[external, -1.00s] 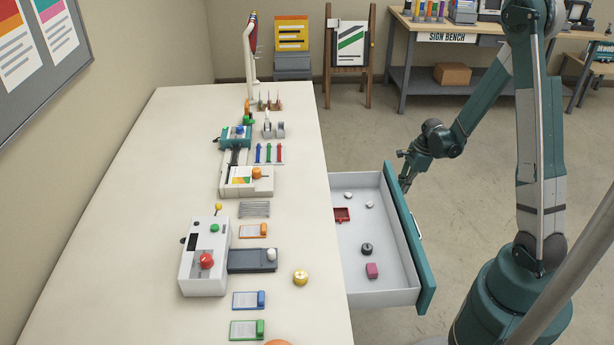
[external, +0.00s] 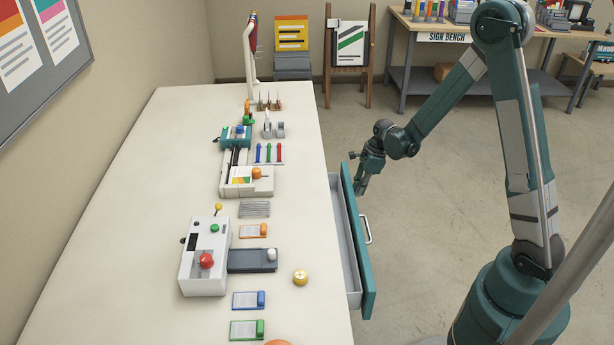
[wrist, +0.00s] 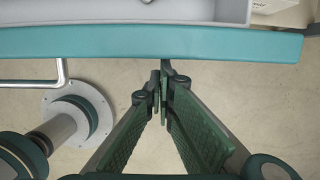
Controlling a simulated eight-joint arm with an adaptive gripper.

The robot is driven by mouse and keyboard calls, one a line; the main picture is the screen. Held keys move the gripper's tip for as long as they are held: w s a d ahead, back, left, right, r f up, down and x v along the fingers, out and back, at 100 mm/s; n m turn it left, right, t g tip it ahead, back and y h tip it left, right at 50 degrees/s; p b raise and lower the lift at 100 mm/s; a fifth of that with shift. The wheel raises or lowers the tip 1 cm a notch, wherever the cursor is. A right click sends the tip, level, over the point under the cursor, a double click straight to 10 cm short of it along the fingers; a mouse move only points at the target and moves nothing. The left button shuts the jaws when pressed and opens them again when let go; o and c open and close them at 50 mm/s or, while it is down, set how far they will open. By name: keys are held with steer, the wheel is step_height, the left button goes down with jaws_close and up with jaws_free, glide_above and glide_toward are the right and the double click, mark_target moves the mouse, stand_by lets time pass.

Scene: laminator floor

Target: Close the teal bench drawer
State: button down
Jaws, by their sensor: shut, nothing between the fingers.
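The teal drawer front (external: 357,250) stands a short way out from the right side of the white bench (external: 150,190). A narrow strip of the grey drawer inside (external: 343,240) shows between them. The metal handle (external: 366,229) is on the front's outer face. My gripper (external: 360,190) is at the outer face near the far end of the front, away from the handle. In the wrist view the shut fingertips (wrist: 163,72) are right by the teal front (wrist: 200,42), with nothing between them. I cannot tell whether they touch it.
The bench top holds a white machine with a red knob (external: 206,258), a yellow round piece (external: 300,278) and several small cards and tools. The floor right of the drawer (external: 440,230) is clear. The sign bench (external: 445,38) stands far back.

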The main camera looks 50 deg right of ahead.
mark_target(344, 191)
steer(key=w+a, duration=0.7)
steer(key=shift+w+a+r, duration=0.1)
steer(key=shift+w+a, duration=0.2)
steer(key=shift+a, duration=0.05)
steer(key=shift+w+a, duration=0.1)
steer(key=shift+s+d+b, duration=0.3)
steer(key=shift+s+d, duration=0.15)
steer(key=shift+d, duration=0.05)
steer(key=s+d, duration=0.2)
steer(key=shift+s+d, duration=0.35)
steer(key=p+v, duration=0.2)
steer(key=v, duration=0.6)
steer(key=shift+r, duration=0.25)
steer(key=shift+s+d+r, duration=0.1)
steer(key=shift+r, duration=0.55)
